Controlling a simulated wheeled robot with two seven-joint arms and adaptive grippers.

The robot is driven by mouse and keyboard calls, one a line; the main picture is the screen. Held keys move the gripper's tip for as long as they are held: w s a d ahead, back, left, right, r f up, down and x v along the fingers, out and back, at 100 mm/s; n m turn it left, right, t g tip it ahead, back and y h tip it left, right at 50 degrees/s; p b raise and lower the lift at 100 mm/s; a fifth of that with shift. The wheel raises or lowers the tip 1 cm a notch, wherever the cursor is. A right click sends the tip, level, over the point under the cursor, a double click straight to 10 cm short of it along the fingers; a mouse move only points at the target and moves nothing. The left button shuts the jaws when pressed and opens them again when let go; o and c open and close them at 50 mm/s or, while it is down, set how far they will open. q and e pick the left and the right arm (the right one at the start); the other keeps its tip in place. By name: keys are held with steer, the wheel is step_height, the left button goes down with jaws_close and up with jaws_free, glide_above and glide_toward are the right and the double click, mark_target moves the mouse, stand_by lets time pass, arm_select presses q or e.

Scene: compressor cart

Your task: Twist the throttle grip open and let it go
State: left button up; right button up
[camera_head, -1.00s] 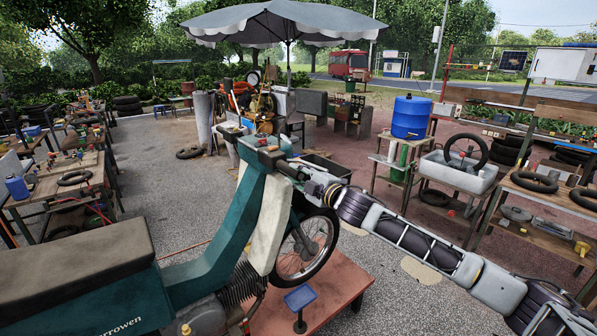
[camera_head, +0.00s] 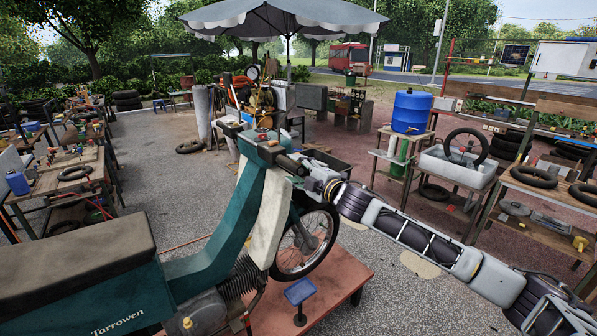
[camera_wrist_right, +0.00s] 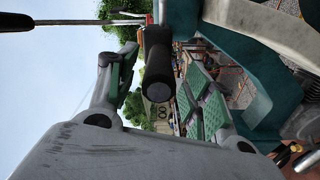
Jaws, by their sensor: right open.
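The teal and cream moped (camera_head: 215,235) stands with its handlebar near the middle of the head view. Its black throttle grip (camera_head: 291,165) points toward my right arm. My right gripper (camera_head: 312,178) is at the outer end of the grip. In the right wrist view the grip (camera_wrist_right: 158,70) shows end-on between the two spread, green-padded fingers of my right gripper (camera_wrist_right: 157,92). There is a visible gap on the side of the right-hand finger; contact on the other side is not clear. My left gripper is not in view.
The moped stands on a red-brown platform (camera_head: 335,285). A dark tray (camera_head: 330,160) is behind the handlebar. Benches with tyres and a blue drum (camera_head: 411,113) stand at the right. A cluttered workbench (camera_head: 50,178) is at the left. Open gravel lies between.

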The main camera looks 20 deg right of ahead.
steer(key=shift+s, duration=0.2)
steer(key=v, duration=1.1)
steer(key=shift+s, duration=0.25)
stand_by(1.0)
steer(key=shift+d, duration=0.15)
stand_by(1.1)
